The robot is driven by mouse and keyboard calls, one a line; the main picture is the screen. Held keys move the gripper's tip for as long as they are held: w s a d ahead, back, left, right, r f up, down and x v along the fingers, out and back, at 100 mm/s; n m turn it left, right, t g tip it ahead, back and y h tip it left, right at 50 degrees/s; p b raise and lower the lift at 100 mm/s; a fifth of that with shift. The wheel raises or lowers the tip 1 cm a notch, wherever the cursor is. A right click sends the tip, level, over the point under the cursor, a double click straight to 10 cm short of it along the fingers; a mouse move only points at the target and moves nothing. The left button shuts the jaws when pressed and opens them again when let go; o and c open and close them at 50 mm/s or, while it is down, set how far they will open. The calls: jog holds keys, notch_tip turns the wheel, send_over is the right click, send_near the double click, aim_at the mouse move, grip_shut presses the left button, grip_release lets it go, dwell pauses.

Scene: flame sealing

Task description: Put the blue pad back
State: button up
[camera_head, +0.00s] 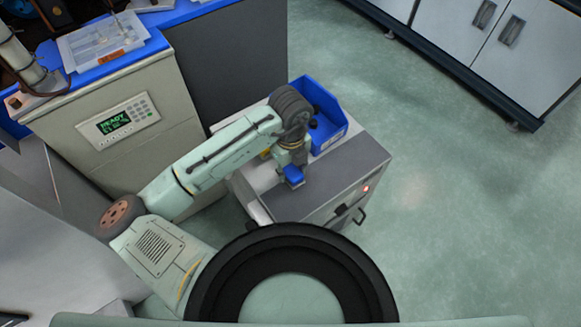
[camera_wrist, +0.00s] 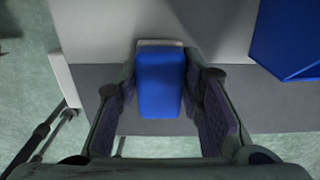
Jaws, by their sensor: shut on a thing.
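The blue pad (camera_head: 293,175) shows at the end of my arm, over the grey top of a small cabinet (camera_head: 335,180). In the wrist view the pad (camera_wrist: 160,85) is a blue block with a pale edge at its far end. It sits between the two fingers of my gripper (camera_wrist: 161,100), which is shut on it. My gripper (camera_head: 292,165) points down in the head view, and my wrist partly hides it. I cannot tell whether the pad touches the cabinet top or is held just above it.
An open blue bin (camera_head: 335,135) with dark things in it stands on the cabinet behind my gripper. It shows at the upper right of the wrist view (camera_wrist: 290,45). A machine with a green "READY" display (camera_head: 114,122) stands at left. Open floor lies at right.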

aim_at(291, 168)
jog(key=shift+f, duration=0.1)
jog(key=o, duration=1.1)
notch_tip(291, 168, up, 12)
jog(key=shift+r, duration=0.2)
